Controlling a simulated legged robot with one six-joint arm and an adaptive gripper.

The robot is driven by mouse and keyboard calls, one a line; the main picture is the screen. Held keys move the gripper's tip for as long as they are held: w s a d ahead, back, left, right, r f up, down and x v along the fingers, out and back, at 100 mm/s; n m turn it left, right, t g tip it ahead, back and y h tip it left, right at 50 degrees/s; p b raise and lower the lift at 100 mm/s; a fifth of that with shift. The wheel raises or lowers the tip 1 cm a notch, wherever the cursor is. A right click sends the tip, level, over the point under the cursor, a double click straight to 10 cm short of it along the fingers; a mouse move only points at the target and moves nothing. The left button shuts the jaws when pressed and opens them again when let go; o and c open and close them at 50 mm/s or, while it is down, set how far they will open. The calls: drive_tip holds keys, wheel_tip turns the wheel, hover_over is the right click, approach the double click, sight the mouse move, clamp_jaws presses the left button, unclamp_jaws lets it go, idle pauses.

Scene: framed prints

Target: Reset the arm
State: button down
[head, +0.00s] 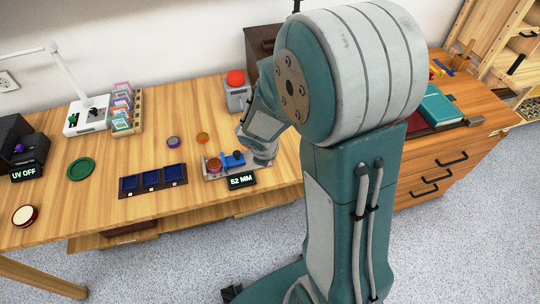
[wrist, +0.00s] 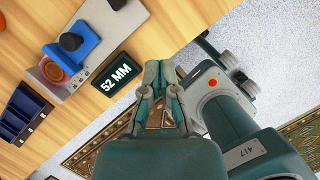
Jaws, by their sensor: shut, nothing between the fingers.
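My gripper (wrist: 160,75) shows in the wrist view with its two fingertips together and nothing between them. It hangs past the table edge, over the floor and a patterned rug, beside a small black display (wrist: 116,75) reading "52 MM". In the head view my teal and grey arm fills the middle and right, and the gripper itself is hidden behind it.
A measuring stand with a blue block (head: 234,160) sits near the table's front edge, left of my arm. A dark tray with blue compartments (head: 152,180), a green disc (head: 81,172) and a red-topped box (head: 236,90) stand on the wooden table. A drawer cabinet (head: 440,165) is at right.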

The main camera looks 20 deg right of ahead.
drive_tip(key=shift+s+a+r, duration=0.15)
drive_tip(key=shift+r, duration=0.1)
idle(0.4)
drive_tip(key=s+a+r+m+t+y, duration=0.1)
drive_tip(key=s+a+r+m, duration=0.1)
drive_tip(key=s+r+m, duration=0.6)
drive_tip(key=s+a+r+m+t+y, duration=0.1)
drive_tip(key=s+a+r+m+y, duration=0.1)
drive_tip(key=s+r+m, duration=0.6)
wheel_tip(320, 180, up, 5)
drive_tip(key=a+m, duration=0.1)
drive_tip(key=m, duration=1)
drive_tip(key=shift+a+r, duration=0.2)
